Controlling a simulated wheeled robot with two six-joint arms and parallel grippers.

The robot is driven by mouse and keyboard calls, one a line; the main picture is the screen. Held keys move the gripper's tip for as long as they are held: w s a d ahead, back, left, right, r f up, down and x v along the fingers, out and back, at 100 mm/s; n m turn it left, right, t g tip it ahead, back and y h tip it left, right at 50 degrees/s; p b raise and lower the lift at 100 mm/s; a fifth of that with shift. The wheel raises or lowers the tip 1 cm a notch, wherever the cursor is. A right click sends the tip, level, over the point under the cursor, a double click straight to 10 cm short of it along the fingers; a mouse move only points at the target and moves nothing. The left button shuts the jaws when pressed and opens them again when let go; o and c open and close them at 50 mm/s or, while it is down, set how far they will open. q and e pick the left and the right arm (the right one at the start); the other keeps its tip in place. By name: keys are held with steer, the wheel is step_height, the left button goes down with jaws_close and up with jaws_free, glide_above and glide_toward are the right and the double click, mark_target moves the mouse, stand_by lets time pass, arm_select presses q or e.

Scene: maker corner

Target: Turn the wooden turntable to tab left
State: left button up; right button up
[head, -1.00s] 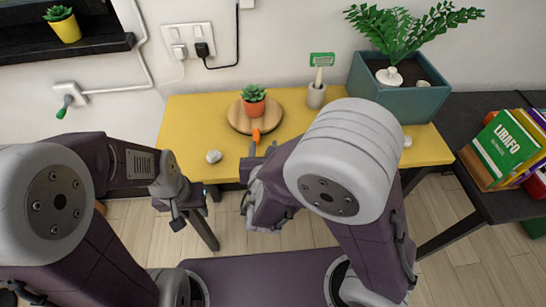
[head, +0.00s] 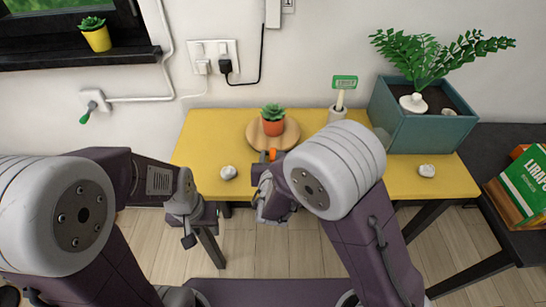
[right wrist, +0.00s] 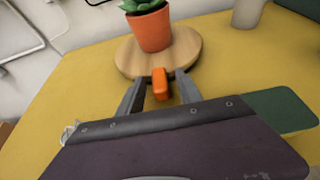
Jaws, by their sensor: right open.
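The round wooden turntable (head: 254,137) lies on the yellow table, with a potted succulent (head: 273,127) on top. Its orange tab (head: 272,155) sticks out from the front edge, toward me. The turntable also shows in the right wrist view (right wrist: 187,52). My right gripper (head: 267,161) is at the tab. In the right wrist view, its two open fingers (right wrist: 160,92) stand on either side of the tab (right wrist: 160,82), with visible gaps. My left gripper (head: 190,230) hangs in front of the table's left part, away from the turntable; its jaws are not clear.
White lumps lie on the yellow table (head: 205,135), one left of the turntable (head: 228,172) and one at the right (head: 427,170). The table's left part is mostly clear.

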jaws_close()
stand_by(1.4)
